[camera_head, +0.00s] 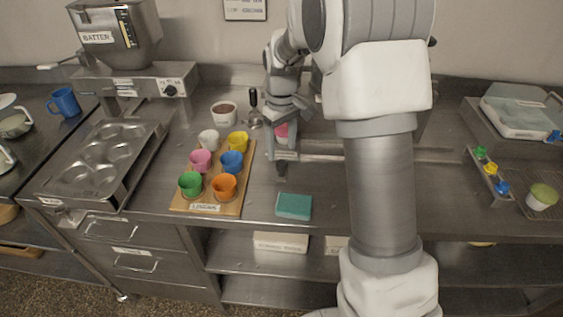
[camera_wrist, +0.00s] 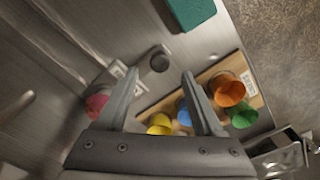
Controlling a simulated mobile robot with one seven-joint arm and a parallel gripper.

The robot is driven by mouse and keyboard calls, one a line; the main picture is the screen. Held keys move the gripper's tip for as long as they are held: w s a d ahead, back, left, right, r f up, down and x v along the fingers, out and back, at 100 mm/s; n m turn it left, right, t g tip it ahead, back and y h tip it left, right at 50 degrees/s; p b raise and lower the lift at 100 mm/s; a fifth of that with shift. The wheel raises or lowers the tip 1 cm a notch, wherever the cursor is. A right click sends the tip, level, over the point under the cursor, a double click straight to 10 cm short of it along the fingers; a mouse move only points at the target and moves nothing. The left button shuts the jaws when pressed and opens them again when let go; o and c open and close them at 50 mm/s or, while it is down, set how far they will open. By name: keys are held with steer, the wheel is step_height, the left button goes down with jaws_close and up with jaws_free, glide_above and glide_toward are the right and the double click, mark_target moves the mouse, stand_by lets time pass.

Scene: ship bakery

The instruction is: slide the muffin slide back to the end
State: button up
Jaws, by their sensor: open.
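The muffin slide shows as a small metal carriage (camera_wrist: 130,80) with white labels in the wrist view. A dark round knob (camera_wrist: 159,61) stands at its near end; the knob also shows in the head view (camera_head: 282,169). A pink cup (camera_wrist: 97,104) sits by the carriage, and is partly hidden behind my gripper in the head view (camera_head: 282,130). A metal rail (camera_head: 325,157) runs right from there, behind my arm. My gripper (camera_wrist: 160,73) is open and points down over the carriage. The knob appears between the fingertips; I cannot tell whether they touch it.
A wooden board (camera_head: 206,208) with several coloured cups lies just left of my gripper. A teal sponge (camera_head: 293,206) lies in front. A white bowl (camera_head: 224,114) stands behind left. A muffin tin (camera_head: 140,165) is at left. My arm hides the counter's middle right.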

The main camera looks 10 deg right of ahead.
mark_target(281, 162)
step_height(281, 162, down, 6)
steer(key=shift+r, duration=0.1)
jaws_close()
stand_by(0.5)
steer(key=shift+r, duration=0.1)
stand_by(0.9)
